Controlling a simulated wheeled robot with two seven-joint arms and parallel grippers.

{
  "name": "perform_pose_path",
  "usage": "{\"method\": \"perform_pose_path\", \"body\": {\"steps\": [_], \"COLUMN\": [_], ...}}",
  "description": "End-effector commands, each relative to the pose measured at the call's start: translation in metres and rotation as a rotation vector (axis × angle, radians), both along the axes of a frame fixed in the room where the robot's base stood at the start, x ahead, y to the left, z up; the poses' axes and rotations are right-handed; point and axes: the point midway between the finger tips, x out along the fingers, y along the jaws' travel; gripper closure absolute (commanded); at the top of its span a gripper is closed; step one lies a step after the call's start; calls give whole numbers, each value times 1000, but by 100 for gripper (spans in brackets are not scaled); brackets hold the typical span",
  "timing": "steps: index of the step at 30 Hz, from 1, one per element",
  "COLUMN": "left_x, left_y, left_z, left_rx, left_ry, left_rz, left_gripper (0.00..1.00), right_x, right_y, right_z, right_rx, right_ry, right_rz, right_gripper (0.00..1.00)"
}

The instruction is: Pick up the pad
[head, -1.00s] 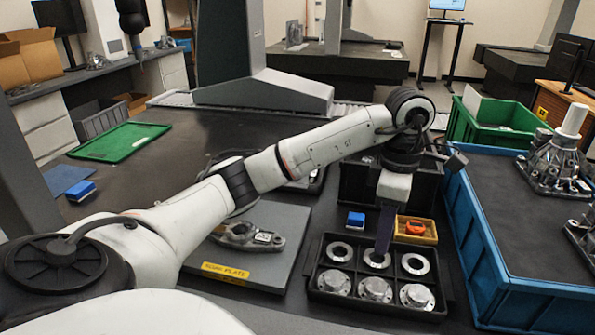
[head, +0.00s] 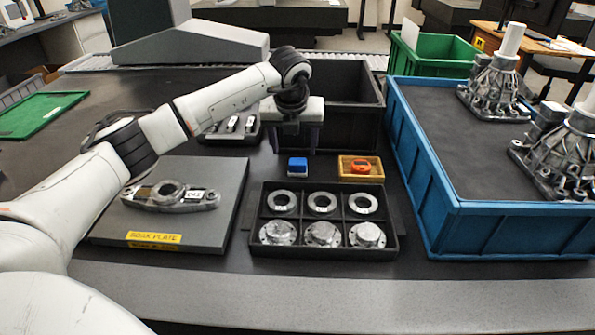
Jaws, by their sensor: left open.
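A small blue pad with a pale lower part (head: 297,168) sits on the dark table, just behind the black compartment tray (head: 324,253). I take it to be the pad. My left gripper (head: 297,148) is open and empty, with its two fingers pointing down. In the head view the fingers appear just above and behind the pad, one to each side of it. I cannot tell the exact height of the fingertips. My right gripper is not in view.
A yellow bin (head: 346,176) with an orange ring stands right of the pad. A black bin (head: 350,112) is behind, and a blue crate (head: 452,222) is at right. A grey plate with a metal part (head: 215,222) lies left.

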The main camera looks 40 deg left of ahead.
Motion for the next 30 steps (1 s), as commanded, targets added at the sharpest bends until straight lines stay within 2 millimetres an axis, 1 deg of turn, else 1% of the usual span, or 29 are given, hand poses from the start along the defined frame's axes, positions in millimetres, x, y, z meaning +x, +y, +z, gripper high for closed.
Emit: {"method": "perform_pose_path", "body": {"steps": [1,3,11,16,19,23,29,30], "left_x": [2,6,15,28,32,34,34,34], "left_y": [1,3,6,7,10,12,12,12], "left_z": [-10,-20,-39,-61,-73,-78,-78,-78], "left_rx": [-1,-2,-1,-1,-1,0,0,0], "left_ry": [4,5,4,6,7,5,4,4], "left_rz": [1,0,-3,-2,-4,-4,-5,-5], "left_gripper": [38,38,38,38,38,38,38,44], "right_x": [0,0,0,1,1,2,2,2], "right_y": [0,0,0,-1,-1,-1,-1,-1], "right_z": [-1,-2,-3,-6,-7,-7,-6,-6], "right_rx": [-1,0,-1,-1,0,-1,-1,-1], "right_ry": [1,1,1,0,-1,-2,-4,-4], "right_rz": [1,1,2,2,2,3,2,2], "right_gripper": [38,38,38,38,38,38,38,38]}}
